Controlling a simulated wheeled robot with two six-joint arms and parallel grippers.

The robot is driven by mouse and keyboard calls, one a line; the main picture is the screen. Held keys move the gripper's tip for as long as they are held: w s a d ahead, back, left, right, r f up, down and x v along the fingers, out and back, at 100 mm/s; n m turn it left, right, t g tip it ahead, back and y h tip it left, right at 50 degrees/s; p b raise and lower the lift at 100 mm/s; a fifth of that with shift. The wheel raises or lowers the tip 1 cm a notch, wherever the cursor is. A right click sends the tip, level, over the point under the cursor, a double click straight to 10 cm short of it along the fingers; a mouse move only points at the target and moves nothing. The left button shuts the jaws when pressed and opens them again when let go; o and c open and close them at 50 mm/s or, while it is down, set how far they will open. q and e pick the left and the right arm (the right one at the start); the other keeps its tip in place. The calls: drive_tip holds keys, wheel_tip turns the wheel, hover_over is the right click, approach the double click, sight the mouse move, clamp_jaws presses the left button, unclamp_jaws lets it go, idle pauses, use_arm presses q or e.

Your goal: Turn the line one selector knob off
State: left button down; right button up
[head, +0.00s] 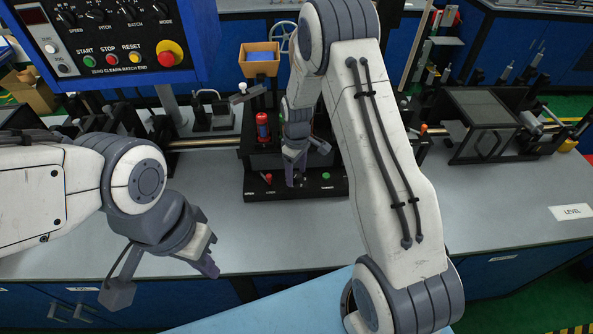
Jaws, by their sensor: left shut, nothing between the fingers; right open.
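A black station base (335,188) stands on the grey bench in the middle, with small controls and labels along its front. A small red control (268,178) sits there at left and a green button (326,175) at right. The labels are too small to read surely, so I cannot tell which control is the line one selector or how it is set. My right gripper (305,166) is open above the base, between these controls in the picture; contact is not clear. My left gripper (208,263) is shut and empty near the bench's front edge.
A blue control panel (120,40) with several knobs, buttons and a red emergency stop (169,53) stands at upper left. A red cylinder (263,128) stands beside my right gripper. A black frame (497,115) is at right.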

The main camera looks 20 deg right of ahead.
clamp_jaws()
drive_tip(key=shift+m, duration=0.4)
drive_tip(key=m, duration=0.4)
drive_tip(key=shift+m+b, duration=0.3)
drive_tip(key=shift+m, duration=0.1)
drive_tip(key=m, duration=0.6)
drive_tip(key=shift+d, duration=0.1)
drive_tip(key=shift+m, duration=0.3)
unclamp_jaws()
